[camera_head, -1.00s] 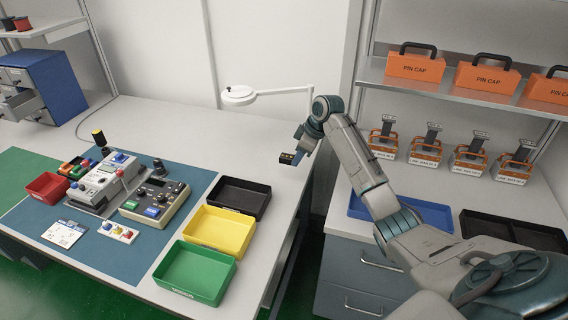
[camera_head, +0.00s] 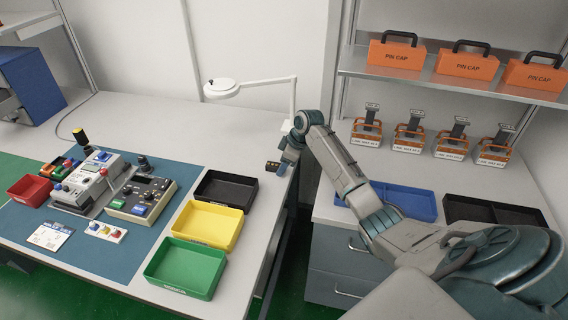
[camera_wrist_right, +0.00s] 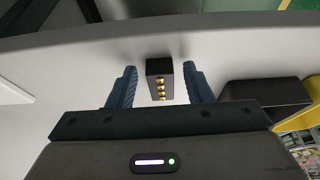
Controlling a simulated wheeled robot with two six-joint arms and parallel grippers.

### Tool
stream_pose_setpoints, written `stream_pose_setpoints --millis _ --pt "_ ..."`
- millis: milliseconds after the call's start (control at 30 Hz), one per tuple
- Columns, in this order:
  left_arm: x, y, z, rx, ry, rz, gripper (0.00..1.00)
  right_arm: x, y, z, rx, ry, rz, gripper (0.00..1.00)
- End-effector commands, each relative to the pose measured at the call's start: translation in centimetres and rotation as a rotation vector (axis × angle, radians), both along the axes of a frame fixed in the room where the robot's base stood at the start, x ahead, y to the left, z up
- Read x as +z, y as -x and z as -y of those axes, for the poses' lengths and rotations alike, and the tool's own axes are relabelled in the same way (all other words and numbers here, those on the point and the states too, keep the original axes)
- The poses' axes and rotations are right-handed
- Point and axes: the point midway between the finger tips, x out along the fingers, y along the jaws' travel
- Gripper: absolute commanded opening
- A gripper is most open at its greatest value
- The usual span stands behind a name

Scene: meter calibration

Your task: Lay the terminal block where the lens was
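The terminal block (camera_head: 272,167), a small dark block with brass-coloured contacts, is at the right end of the light grey bench. In the right wrist view the terminal block (camera_wrist_right: 159,80) is between the two blue fingers of my right gripper (camera_wrist_right: 160,84), with a narrow gap on each side. My right gripper (camera_head: 283,163) is open around it, low at the bench surface. The block seems to rest on the bench top. I see no loose lens. My left gripper is not in view.
A black bin (camera_head: 254,186), a yellow bin (camera_head: 236,238) and a green bin (camera_head: 215,290) stand left of the block. A magnifier lamp (camera_head: 222,88) stands behind it. The bench's right edge (camera_head: 282,210) is close. Meter equipment (camera_head: 142,197) sits on the blue mat.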

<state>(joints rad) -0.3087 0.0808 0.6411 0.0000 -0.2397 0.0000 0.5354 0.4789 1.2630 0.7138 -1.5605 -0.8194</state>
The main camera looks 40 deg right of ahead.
Motion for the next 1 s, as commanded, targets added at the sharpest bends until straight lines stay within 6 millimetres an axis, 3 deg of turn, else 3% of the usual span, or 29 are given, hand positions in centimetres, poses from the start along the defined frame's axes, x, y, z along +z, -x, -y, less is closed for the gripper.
stream_pose_setpoints --millis 267,433,800,1000 --pt "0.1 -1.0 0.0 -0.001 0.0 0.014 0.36 0.1 0.0 0.0 0.0 0.0 0.0 0.48" --pt "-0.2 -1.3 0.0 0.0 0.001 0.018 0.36 1.2 0.3 0.4 0.0 0.002 0.002 0.48" --pt "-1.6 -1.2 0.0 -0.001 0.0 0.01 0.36 8.2 2.5 2.3 0.0 0.003 0.003 0.48" --pt "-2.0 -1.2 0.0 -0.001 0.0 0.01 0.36 10.6 3.3 2.9 0.0 0.001 0.002 0.48"
